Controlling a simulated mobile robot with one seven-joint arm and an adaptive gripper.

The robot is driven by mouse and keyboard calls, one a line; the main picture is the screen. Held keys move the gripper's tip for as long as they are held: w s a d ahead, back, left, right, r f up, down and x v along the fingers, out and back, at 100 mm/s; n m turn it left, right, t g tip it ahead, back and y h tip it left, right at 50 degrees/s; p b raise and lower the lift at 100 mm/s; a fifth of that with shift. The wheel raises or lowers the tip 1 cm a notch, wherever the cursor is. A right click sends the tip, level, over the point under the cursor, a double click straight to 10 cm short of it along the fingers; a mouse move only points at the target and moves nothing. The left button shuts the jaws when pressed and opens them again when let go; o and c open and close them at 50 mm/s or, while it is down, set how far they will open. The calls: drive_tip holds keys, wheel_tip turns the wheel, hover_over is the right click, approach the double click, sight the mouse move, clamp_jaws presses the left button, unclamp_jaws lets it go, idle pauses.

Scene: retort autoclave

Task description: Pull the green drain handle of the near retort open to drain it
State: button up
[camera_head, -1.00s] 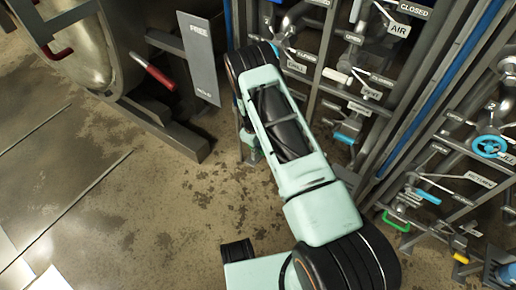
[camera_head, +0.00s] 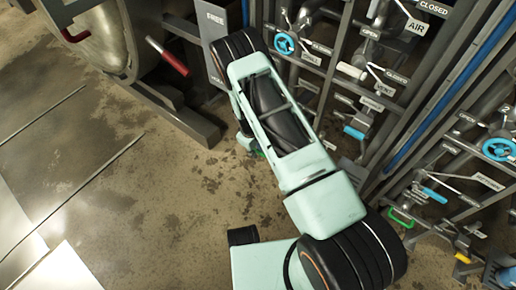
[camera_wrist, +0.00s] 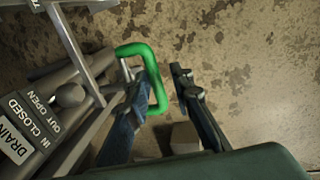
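The green drain handle (camera_wrist: 135,49) is a bent bar in the wrist view, left of the middle, beside a DRAIN sign (camera_wrist: 14,140) marked IN CLOSED and OUT OPEN. My gripper (camera_wrist: 168,72) is open there, with one dark finger on each side of the handle's bent end. The left finger overlaps part of the bar, and I cannot tell whether it touches. In the head view my arm hides most of the gripper, and only a bit of green (camera_head: 259,153) shows beside it.
A retort door with a red handle (camera_head: 172,60) stands at the upper left. Pipe racks with blue valve wheels (camera_head: 285,43) and labels line the right. Another green handle (camera_head: 400,217) is on the right rack. The floor (camera_head: 120,180) at left is open.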

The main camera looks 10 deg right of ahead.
idle(0.5)
drive_tip(key=shift+r, duration=0.45)
wheel_tip(320, 180, up, 11)
drive_tip(key=s+a, duration=0.1)
drive_tip(key=shift+s+a, duration=0.25)
drive_tip(key=shift+a, duration=0.05)
idle(1.5)
